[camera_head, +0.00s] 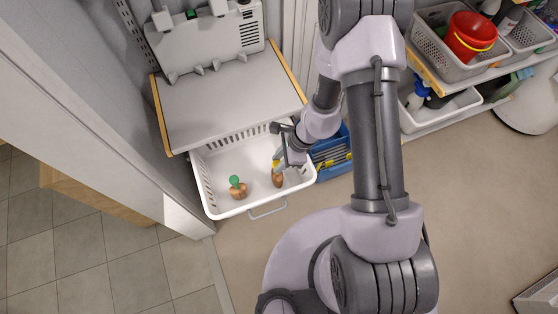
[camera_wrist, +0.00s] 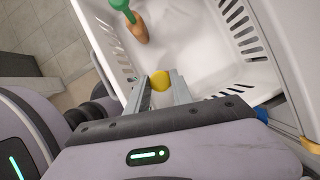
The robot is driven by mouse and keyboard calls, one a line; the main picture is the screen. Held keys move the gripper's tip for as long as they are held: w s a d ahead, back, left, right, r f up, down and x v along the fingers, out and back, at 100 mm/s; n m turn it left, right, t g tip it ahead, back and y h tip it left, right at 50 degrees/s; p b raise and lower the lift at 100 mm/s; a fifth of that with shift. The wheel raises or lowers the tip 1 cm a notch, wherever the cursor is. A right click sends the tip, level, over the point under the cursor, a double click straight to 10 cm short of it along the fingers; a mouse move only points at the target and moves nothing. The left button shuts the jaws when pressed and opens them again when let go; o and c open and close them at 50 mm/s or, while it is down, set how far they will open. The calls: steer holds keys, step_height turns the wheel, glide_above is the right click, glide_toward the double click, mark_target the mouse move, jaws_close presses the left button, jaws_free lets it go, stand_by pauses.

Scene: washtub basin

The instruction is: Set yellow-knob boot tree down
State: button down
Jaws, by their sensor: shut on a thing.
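The yellow-knob boot tree (camera_head: 278,179) is in the right part of a white slotted basket (camera_head: 206,190), its brown wooden body pointing down below the knob. My gripper (camera_head: 280,160) is shut on its yellow knob, which shows between the two fingers (camera_wrist: 160,90) in the wrist view as a yellow ball (camera_wrist: 160,79). The wooden body is hidden there. I cannot tell whether it touches the basket floor. A green-knob boot tree (camera_head: 237,190) stands in the left part of the basket; it also shows at the top of the wrist view (camera_wrist: 139,29).
A grey shelf board (camera_head: 225,100) with a white appliance (camera_head: 210,40) lies behind and above the basket. A blue crate (camera_head: 333,160) stands close to the basket's right. Free basket floor lies between the boot trees and behind them. Shelves with a red bucket (camera_head: 468,38) are at the right.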

steer(key=c, duration=1.1)
jaws_free()
steer(key=shift+f, duration=0.1)
steer(key=w+d+r+n+t+p, duration=0.1)
steer(key=d+r+n+p, duration=0.15)
steer(key=r, duration=1.15)
steer(key=w+d+r+n+t+p, duration=0.1)
steer(key=r+n+p, duration=0.2)
steer(key=r, duration=1.1)
steer(key=s+d+r+n+t+h, duration=0.1)
steer(key=s+r+n, duration=0.1)
steer(key=s+r, duration=0.2)
steer(key=s+d+r+n+t+h, duration=0.1)
steer(key=s+r+n, duration=0.2)
steer(key=s+r, duration=0.2)
steer(key=s+r+n+t, duration=0.1)
steer(key=s+r+n, duration=0.2)
steer(key=r, duration=0.4)
steer(key=shift+s+d+r+t+h, duration=0.4)
steer(key=shift+s, duration=0.25)
steer(key=shift+f, duration=0.1)
